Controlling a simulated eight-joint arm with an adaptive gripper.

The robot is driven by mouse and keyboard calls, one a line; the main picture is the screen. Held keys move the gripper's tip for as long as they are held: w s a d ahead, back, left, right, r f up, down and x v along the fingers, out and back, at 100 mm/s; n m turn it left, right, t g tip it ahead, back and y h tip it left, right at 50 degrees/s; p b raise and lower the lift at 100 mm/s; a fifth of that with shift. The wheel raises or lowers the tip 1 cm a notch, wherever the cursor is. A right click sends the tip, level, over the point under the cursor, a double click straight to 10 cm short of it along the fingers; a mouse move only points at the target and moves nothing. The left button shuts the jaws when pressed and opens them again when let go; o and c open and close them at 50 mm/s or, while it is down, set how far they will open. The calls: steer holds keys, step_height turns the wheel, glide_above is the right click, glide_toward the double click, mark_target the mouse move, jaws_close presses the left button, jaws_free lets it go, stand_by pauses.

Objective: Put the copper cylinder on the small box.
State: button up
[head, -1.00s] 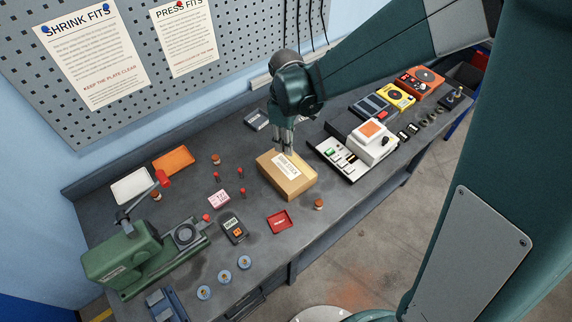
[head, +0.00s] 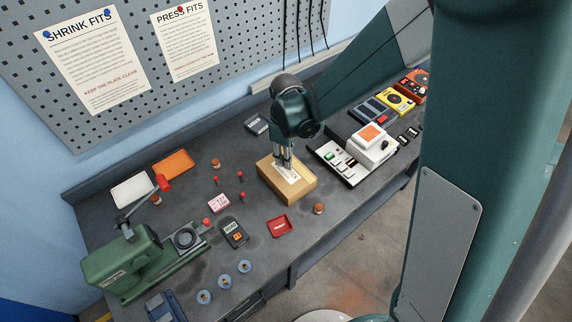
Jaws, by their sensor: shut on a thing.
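The small box (head: 301,191) is a tan carton with a white label on top, standing on the bench near its middle. My gripper (head: 286,166) points down over the top of the box, its fingers close together. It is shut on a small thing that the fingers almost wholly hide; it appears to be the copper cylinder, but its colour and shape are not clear. I cannot tell whether it touches the box top. Small copper-brown pieces stand elsewhere, one right of the box (head: 319,208) and one behind left (head: 215,163).
A white device (head: 370,145) stands to the right, a green press (head: 122,266) at the left.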

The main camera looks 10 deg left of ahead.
mark_target(286, 170)
steer(key=shift+f, duration=0.1)
steer(key=shift+f, duration=2)
steer(key=shift+f, duration=0.2)
steer(key=o, duration=1)
steer(key=shift+r, duration=0.3)
steer(key=shift+r, duration=5.9)
steer(key=shift+r, duration=0.1)
